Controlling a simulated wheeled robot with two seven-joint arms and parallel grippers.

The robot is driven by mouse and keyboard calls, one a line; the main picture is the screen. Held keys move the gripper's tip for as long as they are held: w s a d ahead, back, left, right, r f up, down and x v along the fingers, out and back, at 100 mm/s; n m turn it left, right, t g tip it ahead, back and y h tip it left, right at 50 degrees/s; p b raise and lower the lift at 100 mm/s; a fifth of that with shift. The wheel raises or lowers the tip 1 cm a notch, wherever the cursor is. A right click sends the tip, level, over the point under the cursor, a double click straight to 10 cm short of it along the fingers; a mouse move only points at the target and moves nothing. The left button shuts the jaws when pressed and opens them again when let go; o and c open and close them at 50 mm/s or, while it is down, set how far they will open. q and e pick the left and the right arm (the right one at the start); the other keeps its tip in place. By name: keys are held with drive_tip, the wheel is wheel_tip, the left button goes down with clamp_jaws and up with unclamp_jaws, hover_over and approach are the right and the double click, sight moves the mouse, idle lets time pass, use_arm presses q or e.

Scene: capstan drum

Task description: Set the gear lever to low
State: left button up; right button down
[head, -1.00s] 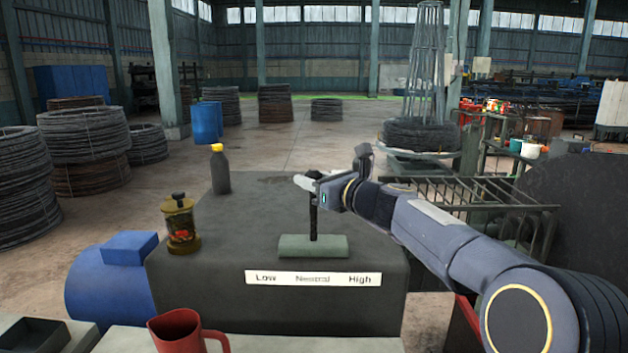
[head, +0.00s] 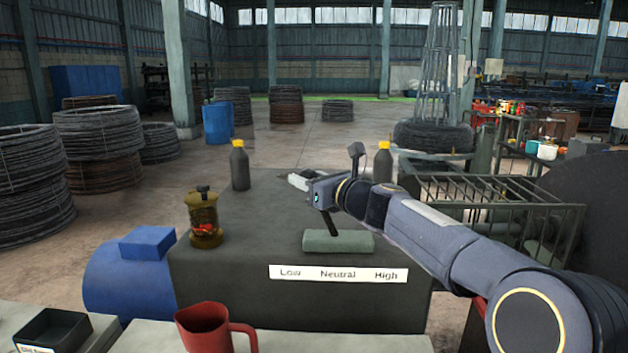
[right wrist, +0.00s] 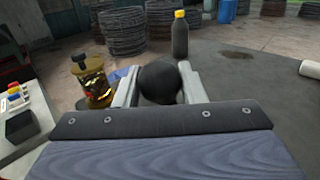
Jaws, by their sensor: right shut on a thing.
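The gear lever (head: 330,224) rises from a grey-green base block (head: 338,242) on top of the dark housing. Its dark stick leans to the left, toward the Low end of the white label plate (head: 338,274), which reads Low, Neutral, High from left to right. My right gripper (head: 308,183) is at the lever's top and hides that end in the head view. In the right wrist view the dark round knob (right wrist: 160,82) sits between the two fingers, which are shut on it. My left gripper is not in view.
On the housing (head: 225,285) stand a brass-and-glass oiler (head: 204,220) at left and two dark yellow-capped bottles, one behind left (head: 239,167) and one behind my right arm (head: 383,163). A red mug (head: 204,328) and black tray (head: 52,331) are in front. A railing (head: 500,190) stands right.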

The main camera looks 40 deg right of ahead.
drive_tip(key=shift+w+a+f, duration=0.35)
drive_tip(key=shift+w+a, duration=0.05)
drive_tip(key=shift+a, duration=0.15)
drive_tip(key=c, duration=1)
unclamp_jaws()
drive_tip(key=shift+o, duration=0.2)
drive_tip(key=shift+s+d, duration=0.1)
drive_tip(key=shift+s, duration=0.1)
drive_tip(key=s+b, duration=0.1)
drive_tip(key=s, duration=0.6)
drive_tip(key=shift+s+d+b, duration=0.2)
drive_tip(key=shift+d+b, duration=0.05)
drive_tip(key=shift+b, duration=0.1)
